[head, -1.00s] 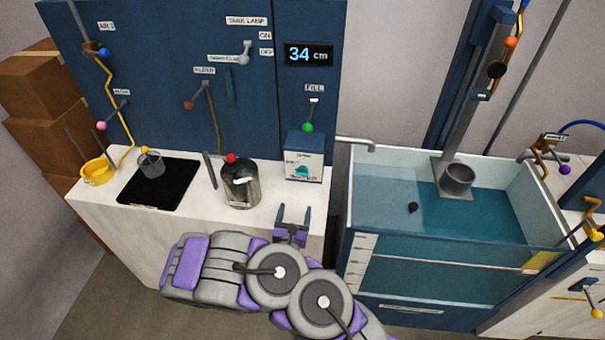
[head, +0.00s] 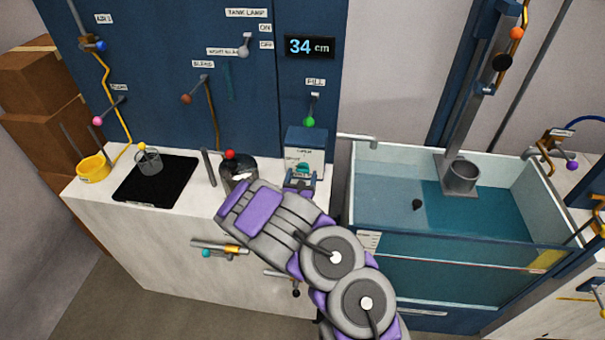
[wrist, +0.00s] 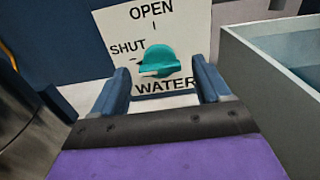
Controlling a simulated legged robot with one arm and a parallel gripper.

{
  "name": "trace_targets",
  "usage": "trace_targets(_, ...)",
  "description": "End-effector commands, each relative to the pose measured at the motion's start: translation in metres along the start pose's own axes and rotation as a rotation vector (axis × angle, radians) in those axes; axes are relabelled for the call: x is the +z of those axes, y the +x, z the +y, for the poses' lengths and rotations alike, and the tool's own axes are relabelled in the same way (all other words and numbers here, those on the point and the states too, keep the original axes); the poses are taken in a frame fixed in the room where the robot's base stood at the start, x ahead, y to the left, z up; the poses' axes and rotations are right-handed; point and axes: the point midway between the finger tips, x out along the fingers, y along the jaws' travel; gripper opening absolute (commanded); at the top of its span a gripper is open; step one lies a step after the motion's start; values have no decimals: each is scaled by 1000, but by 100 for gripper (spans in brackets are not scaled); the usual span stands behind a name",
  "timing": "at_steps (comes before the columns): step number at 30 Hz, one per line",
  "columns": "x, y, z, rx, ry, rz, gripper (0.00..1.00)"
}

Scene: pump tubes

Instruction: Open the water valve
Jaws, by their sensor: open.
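The water valve is a teal knob (wrist: 158,62) on a white plate (wrist: 185,25) marked OPEN at the top, SHUT at the left and WATER below. Its pale-edged end points left, near the SHUT mark. In the head view the knob (head: 303,168) sits on the front of a blue-topped box on the counter. My gripper (wrist: 163,85) is open and empty, with one blue finger to each side of the knob's lower part in the wrist view. In the head view my gripper (head: 300,184) is right in front of the box, partly covering its lower face. Contact with the knob cannot be told.
A dark round vessel with a red knob (head: 230,155) stands left of the box, partly behind my arm. The water tank (head: 365,235) is close on the right, its wall also in the wrist view (wrist: 262,85). A spout (head: 358,140) reaches over the tank.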

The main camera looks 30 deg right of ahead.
Motion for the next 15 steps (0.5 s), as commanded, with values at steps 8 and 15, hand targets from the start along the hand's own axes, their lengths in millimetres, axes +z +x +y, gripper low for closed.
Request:
trace_targets(8, 0, 28, -1, -2, 2, 0, 77)
trace_targets(15, 0, 31, 0, -1, 0, 1, 77)
